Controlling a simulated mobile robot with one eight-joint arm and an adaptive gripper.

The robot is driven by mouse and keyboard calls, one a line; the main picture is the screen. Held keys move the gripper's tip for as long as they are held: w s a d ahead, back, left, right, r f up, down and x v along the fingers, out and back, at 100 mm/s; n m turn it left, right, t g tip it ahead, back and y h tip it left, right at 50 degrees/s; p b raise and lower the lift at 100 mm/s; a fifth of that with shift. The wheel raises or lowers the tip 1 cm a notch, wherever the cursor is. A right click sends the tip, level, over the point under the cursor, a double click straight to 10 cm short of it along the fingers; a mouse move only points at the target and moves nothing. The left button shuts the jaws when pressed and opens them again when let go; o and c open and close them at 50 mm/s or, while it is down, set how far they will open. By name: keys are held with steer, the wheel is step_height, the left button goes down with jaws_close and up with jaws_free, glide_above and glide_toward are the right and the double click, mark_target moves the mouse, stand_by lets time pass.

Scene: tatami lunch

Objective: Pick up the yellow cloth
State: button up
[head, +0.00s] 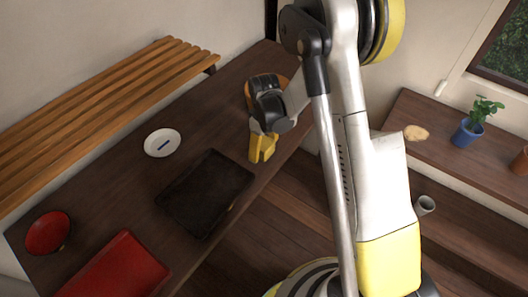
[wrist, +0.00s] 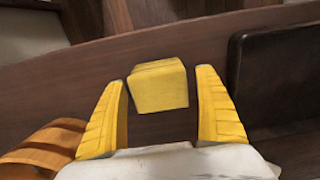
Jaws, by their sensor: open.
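The yellow cloth (wrist: 160,90) looks like a small folded block on the dark brown table, in the middle of the wrist view. My gripper (wrist: 162,77) is open, with one yellow finger on each side of the cloth. Narrow gaps show between the cloth and both fingers. In the head view my gripper (head: 262,150) points down over the table near its right edge, beside the black tray. I cannot make out the cloth apart from the yellow fingers there.
The black tray (head: 205,192) lies close to my gripper; an orange-brown round object (wrist: 45,147) is on its other side. A white plate (head: 162,142), red bowl (head: 48,232) and red tray (head: 115,270) are further along the table (head: 110,190). A slatted wooden bench (head: 100,105) runs behind.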

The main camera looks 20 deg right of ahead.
mark_target(265, 143)
steer(key=shift+f, duration=0.1)
steer(key=c, duration=1.2)
steer(key=shift+r+p, duration=0.3)
steer(key=shift+r, duration=0.15)
step_height(265, 143, up, 4)
steer(key=shift+d+p, duration=0.15)
steer(key=shift+p, duration=0.85)
steer(key=d+r+p, duration=0.1)
steer(key=d+r, duration=0.1)
steer(key=d, duration=0.1)
steer(key=d+r+p, duration=0.1)
steer(key=d+r, duration=0.1)
steer(key=d, duration=0.2)
steer(key=d+r+p, duration=0.1)
steer(key=d+r, duration=0.1)
steer(key=d, duration=0.2)
steer(key=shift+w+d+r, duration=0.1)
steer(key=shift+d, duration=0.15)
